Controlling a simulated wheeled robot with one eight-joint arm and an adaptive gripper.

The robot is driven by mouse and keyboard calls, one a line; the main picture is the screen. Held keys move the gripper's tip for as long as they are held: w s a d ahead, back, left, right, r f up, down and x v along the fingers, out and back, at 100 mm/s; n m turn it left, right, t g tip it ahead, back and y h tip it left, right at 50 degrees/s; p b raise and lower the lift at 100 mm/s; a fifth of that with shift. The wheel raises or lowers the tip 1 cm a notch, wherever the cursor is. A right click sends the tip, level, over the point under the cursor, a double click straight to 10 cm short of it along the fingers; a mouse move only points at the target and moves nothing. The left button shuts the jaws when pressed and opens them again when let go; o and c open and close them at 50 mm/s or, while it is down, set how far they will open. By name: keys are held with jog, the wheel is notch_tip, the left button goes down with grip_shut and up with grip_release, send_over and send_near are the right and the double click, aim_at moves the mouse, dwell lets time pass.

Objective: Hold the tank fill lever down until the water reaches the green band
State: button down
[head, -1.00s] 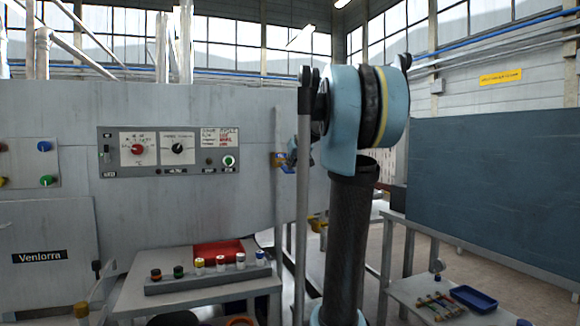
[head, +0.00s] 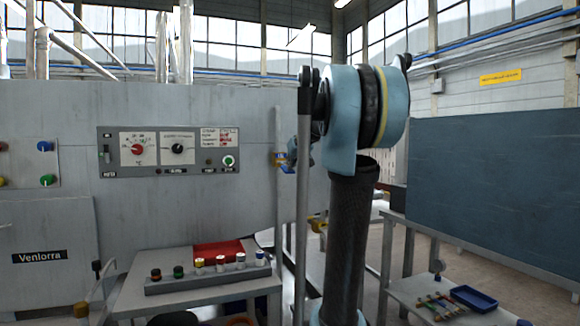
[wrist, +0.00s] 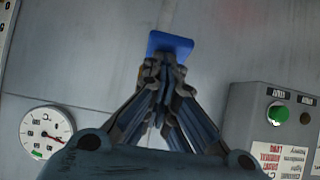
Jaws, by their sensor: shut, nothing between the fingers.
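In the wrist view a blue block-shaped piece (wrist: 170,43), which looks like the lever's handle, stands out from the grey wall. My gripper (wrist: 164,68) is shut and empty. Its fingertips overlap the near edge of the blue piece; I cannot tell if they press on it. A round white gauge (wrist: 45,132) sits to the left, with a red needle on its lower right and a small green mark at the bottom. No water level shows clearly.
A control box with a green button (wrist: 277,113) is at the right in the wrist view. In the head view a grey control panel (head: 112,152) is on the wall, above a table (head: 130,294) with a rack of small cylinders. A side bench (head: 410,291) holds a blue tray (head: 474,299).

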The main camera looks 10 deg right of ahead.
jog(key=shift+r, duration=0.25)
jog(key=r+v, duration=0.1)
jog(key=v, duration=1.1)
jog(key=shift+r, duration=0.15)
jog(key=shift+a, duration=0.1)
jog(key=s+a+f+g, duration=0.1)
jog(key=s+f+g, duration=0.2)
jog(key=s+f, duration=0.9)
jog(key=s+a+f+m+g+h, duration=0.1)
jog(key=s+f+g, duration=0.2)
jog(key=s+f, duration=0.8)
jog(key=s+a+f+m+g+h, duration=0.1)
jog(key=s+f, duration=1.1)
jog(key=f, duration=1.3)
jog(key=shift+s+a+g, duration=0.2)
jog(key=shift+s+g, duration=0.15)
jog(key=shift+g, duration=0.55)
